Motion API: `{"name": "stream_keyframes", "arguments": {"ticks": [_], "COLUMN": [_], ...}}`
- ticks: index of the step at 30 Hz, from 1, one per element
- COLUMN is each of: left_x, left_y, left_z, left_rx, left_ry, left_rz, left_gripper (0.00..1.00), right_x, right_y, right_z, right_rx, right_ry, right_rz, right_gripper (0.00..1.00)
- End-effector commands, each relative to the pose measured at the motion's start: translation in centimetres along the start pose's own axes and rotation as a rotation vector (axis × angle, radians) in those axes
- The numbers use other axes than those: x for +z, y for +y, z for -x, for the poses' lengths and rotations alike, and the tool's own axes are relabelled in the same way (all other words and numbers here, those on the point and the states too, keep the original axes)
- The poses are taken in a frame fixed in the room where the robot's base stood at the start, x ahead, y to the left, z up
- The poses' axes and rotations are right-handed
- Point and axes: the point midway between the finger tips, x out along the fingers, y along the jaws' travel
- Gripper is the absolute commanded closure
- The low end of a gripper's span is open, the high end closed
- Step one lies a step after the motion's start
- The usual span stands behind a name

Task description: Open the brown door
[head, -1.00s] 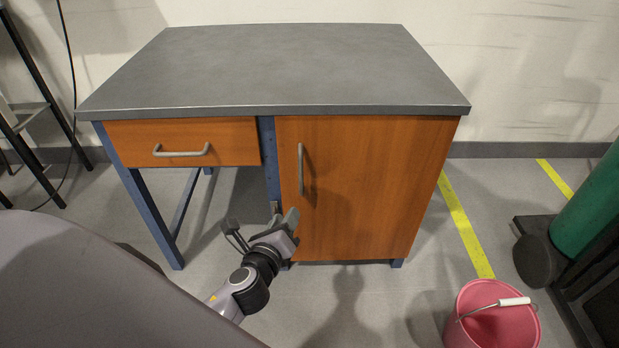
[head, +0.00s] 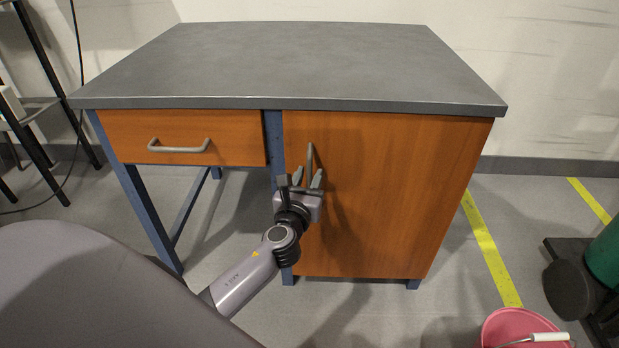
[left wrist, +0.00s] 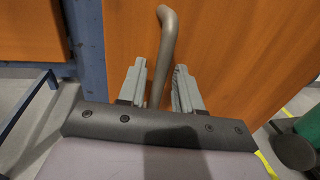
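The brown door (head: 390,200) is shut on the right side of the workbench. Its grey vertical bar handle (head: 310,158) is near the door's left edge. My left gripper (head: 308,180) is in front of the lower part of the handle, fingers pointing up toward the door. In the left wrist view the gripper (left wrist: 159,85) is open. The handle (left wrist: 164,45) runs down between its two fingers, with a gap showing on either side. I cannot tell whether a finger touches it. The right gripper is in neither view.
A brown drawer (head: 190,137) with a grey handle is left of the door under the grey worktop (head: 290,65). A pink bucket (head: 505,328) and a black stand with a green cylinder (head: 605,255) are at right. Floor before the door is clear.

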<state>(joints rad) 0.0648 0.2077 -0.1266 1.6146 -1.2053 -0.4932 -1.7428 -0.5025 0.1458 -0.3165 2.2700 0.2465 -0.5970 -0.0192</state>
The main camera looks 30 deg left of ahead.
Motion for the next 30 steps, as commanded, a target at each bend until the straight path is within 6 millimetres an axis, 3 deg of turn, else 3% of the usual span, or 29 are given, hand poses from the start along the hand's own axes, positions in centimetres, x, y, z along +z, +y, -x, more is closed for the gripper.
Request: {"name": "stream_keyframes", "arguments": {"ticks": [12,13,16,30], "left_x": [0.02,0.02,0.01,-0.03], "left_y": [0.02,0.02,0.02,-0.53], "left_z": [-1.02,-1.02,-1.01,-1.07], "left_rx": [0.000,0.000,0.000,-0.001], "left_ry": [0.000,0.000,0.000,0.001], "left_rz": [0.000,0.000,0.000,0.001], "left_gripper": [0.66,0.69,1.00,1.00], "right_x": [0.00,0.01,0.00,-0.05], "right_y": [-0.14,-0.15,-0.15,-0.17], "right_z": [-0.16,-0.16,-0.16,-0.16], "right_rx": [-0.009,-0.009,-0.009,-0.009], "right_ry": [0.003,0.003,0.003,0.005], "right_rz": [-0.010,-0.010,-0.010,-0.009], "right_gripper": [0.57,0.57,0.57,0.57]}}
